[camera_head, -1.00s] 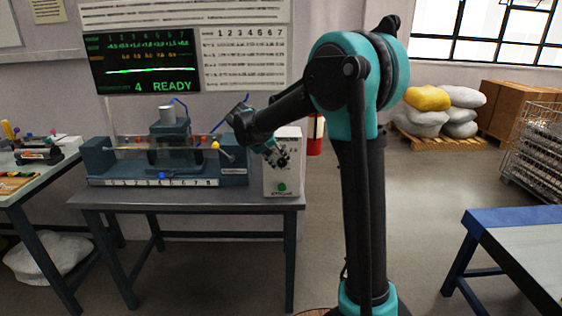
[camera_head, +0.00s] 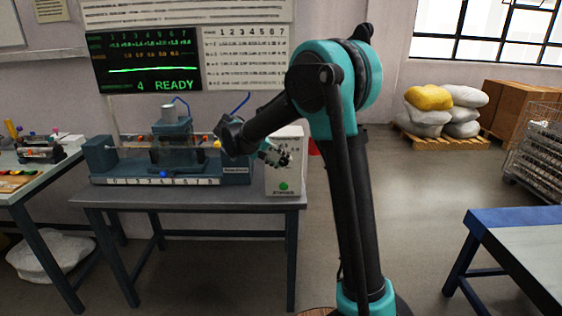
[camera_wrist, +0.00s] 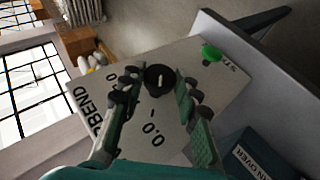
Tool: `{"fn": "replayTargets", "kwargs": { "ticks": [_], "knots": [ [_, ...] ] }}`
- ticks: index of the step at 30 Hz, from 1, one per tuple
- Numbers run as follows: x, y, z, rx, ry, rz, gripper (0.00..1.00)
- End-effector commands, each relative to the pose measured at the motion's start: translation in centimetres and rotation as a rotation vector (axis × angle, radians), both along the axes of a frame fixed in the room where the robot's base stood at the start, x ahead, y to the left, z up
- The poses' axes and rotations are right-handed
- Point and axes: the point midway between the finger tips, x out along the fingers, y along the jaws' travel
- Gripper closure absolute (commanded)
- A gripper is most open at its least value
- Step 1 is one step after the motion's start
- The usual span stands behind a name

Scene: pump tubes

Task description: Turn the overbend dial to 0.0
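The overbend dial (camera_wrist: 160,79) is a round black knob with a short white line, on the face of a white control box (camera_head: 284,150). In the wrist view the line runs roughly up and down; I cannot tell which end is the pointer. A printed "0.0" (camera_wrist: 152,135) with a tick lies below the dial, and another label at the left is partly hidden by a finger. My gripper (camera_wrist: 157,84) is open, with one finger to each side of the dial and the dial between the tips. In the head view my gripper (camera_head: 274,154) is at the box's front, hiding the dial.
A green button (camera_wrist: 210,53) sits on the same face, beside the dial. A blue bending machine (camera_head: 170,158) stands left of the box on the grey table (camera_head: 200,197). The screen (camera_head: 146,62) behind reads "4 READY".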

Motion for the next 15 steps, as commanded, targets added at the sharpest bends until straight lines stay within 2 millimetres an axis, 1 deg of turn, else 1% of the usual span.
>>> {"fn": "replayTargets", "kwargs": {
  "ticks": [1, 3, 5, 15],
  "knots": [
    [-0.01, 0.03, 0.00, 0.001, 0.001, 0.001, 0.64],
    [-0.01, 0.03, 0.00, 0.001, 0.000, 0.000, 0.55],
    [-0.01, 0.03, 0.00, 0.001, 0.000, 0.000, 0.48],
    [-0.09, 0.21, 0.15, 0.001, 0.001, 0.001, 0.48]
  ]
}}
